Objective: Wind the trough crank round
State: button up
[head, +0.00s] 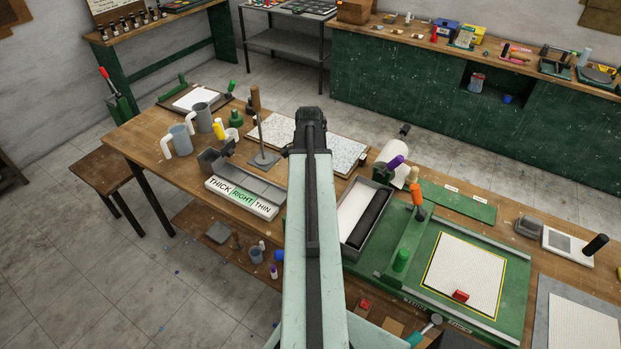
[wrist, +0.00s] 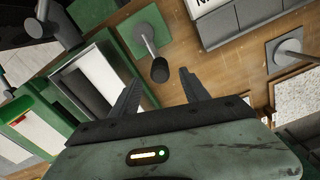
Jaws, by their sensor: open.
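In the wrist view a crank (wrist: 147,42) stands on a green plate (wrist: 125,38). Its grey rod runs toward me and ends in a black knob (wrist: 160,70). My gripper (wrist: 160,77) is open, with one finger on each side of the knob in the picture. I see no contact, and the depth between knob and fingers is hard to tell. In the head view my arm hides the crank and my fingers. A grey trough (head: 262,187) with a thick/right/thin sign (head: 241,197) stands left of my arm. It also shows at the top of the wrist view (wrist: 250,15).
A tray (head: 345,245) with a black roller stands right of my arm. A grey-based stand (head: 264,159) and a speckled board (head: 340,147) lie behind the trough. A green press bed (head: 420,262) with a white mosaic sheet (head: 466,276) is at the right. Mugs (head: 180,139) stand left.

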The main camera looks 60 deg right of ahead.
notch_tip(320, 180, down, 4)
jog(key=b, duration=0.3)
jog(key=shift+f, duration=0.15)
grip_shut()
jog(key=shift+w, duration=0.35)
jog(key=w+a, duration=0.6)
